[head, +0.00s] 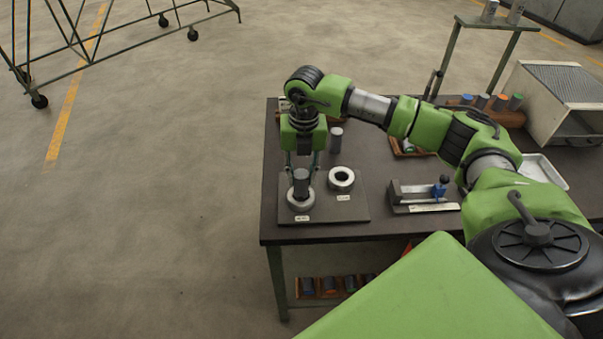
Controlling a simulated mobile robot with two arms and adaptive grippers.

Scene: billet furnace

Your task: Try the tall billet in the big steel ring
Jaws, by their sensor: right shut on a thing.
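My right gripper (302,172) points down over the dark plate (345,211) on the table and is shut on a dark upright billet (301,184). The billet's lower end is at the opening of the left steel ring (300,204); I cannot tell how deep it sits. This ring looks slightly larger than the other steel ring (342,178), which lies to its right with an open centre. Small labels lie in front of both rings, too small to read. A second grey billet (336,139) stands behind the plate. My left gripper is not in view.
A measuring fixture with a blue part (439,188) stands right of the plate. Behind are a tray of coloured-end billets (499,103), a grey box furnace (555,98) and a pale tray (541,168). Floor left of the table is clear up to a wheeled frame (110,38).

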